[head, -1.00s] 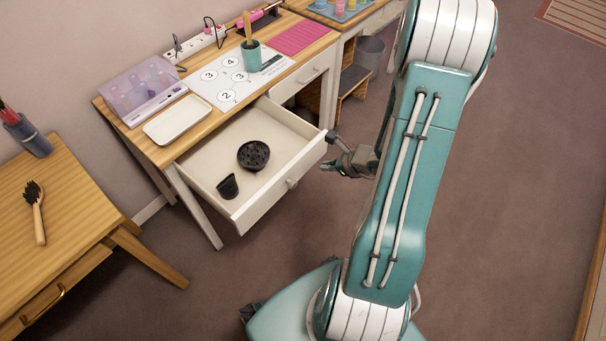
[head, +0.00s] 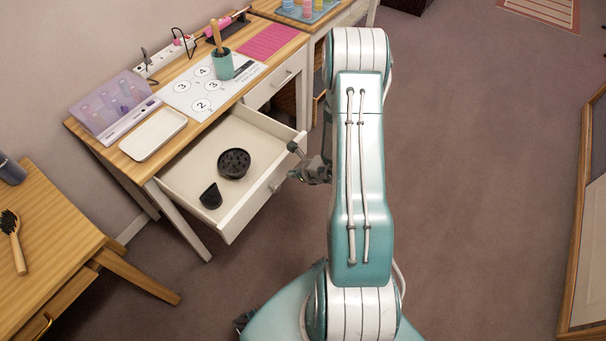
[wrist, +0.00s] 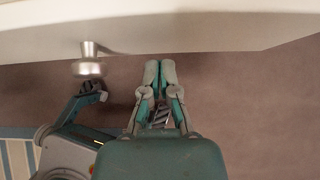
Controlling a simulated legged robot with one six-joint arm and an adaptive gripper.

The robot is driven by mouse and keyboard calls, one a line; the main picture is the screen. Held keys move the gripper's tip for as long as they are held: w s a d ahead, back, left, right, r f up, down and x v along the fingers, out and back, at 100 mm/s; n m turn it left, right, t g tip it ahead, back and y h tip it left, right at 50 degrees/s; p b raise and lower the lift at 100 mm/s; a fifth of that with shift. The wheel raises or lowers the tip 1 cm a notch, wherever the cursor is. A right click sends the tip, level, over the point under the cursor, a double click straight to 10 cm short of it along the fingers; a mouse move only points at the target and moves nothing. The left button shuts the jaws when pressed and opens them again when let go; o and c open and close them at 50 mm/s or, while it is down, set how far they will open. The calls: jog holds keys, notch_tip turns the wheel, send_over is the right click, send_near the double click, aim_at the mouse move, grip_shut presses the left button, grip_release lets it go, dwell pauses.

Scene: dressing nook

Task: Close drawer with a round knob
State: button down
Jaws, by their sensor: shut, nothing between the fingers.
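The white drawer (head: 240,200) is pulled well out from the wooden-topped desk. Its round knob (head: 275,186) is on the middle of its front; the metal knob (wrist: 89,62) also shows at upper left in the wrist view. The drawer holds a black round diffuser (head: 234,163) and a small black nozzle (head: 211,196). My gripper (head: 293,160) is just outside the drawer front, toward its far end. In the wrist view my gripper's fingers (wrist: 160,66) are together and empty, to the right of the knob and close to the drawer front (wrist: 190,35). I cannot tell whether they touch it.
Above the drawer, the desktop carries a white tray (head: 153,134), a clear purple case (head: 112,105), a numbered sheet and a green cup (head: 222,64). A second table (head: 40,240) with a brush stands at left. The floor at right is clear.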

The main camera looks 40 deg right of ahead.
jog(key=shift+w, duration=0.75)
jog(key=shift+a, duration=0.15)
jog(key=shift+a, duration=0.1)
